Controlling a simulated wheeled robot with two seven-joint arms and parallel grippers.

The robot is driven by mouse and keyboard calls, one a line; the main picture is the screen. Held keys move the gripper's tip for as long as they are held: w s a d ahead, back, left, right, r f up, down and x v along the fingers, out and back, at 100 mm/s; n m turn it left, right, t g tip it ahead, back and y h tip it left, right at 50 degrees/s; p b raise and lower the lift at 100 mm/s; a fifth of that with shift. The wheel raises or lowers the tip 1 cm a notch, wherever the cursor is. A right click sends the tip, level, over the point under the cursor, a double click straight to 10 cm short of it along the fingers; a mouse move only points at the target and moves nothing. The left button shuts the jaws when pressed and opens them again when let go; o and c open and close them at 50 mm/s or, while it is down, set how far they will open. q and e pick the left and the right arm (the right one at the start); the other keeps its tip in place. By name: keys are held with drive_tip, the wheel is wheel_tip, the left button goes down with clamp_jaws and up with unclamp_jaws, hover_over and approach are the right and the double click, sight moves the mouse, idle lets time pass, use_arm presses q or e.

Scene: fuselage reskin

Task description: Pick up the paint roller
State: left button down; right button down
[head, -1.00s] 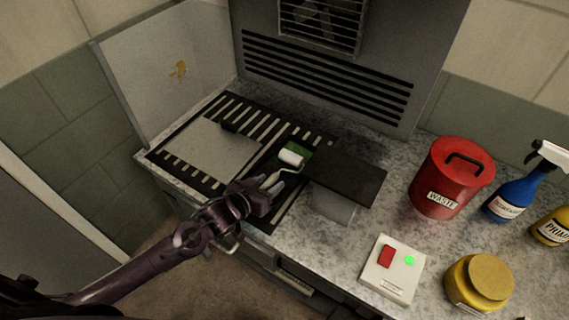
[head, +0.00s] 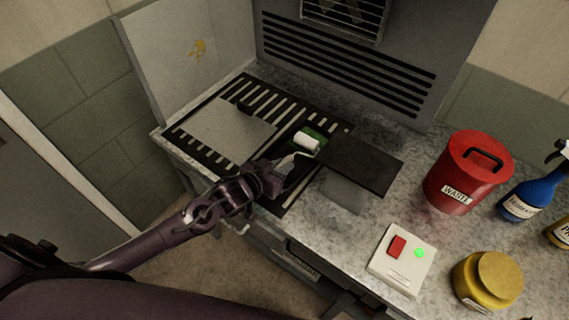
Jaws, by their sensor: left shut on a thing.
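The paint roller (head: 307,143) has a white sleeve and a thin wire frame. Its sleeve is over a green patch on the slotted black bed of the bench, beside a dark plate. My left gripper (head: 277,172) is shut on the roller's handle end, which the fingers mostly hide. I cannot tell whether the sleeve touches the green surface or is just above it. My right gripper is not in view.
A grey panel (head: 228,132) lies on the slotted bed (head: 290,106) at left. A dark plate (head: 360,163) on a grey block stands right of the roller. A red waste bin (head: 467,180), switch box (head: 402,260), yellow jar (head: 487,283) and blue spray bottle (head: 522,197) stand further right.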

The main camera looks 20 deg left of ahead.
use_arm(q)
wheel_tip(320, 180, up, 19)
drive_tip(key=shift+r, duration=0.15)
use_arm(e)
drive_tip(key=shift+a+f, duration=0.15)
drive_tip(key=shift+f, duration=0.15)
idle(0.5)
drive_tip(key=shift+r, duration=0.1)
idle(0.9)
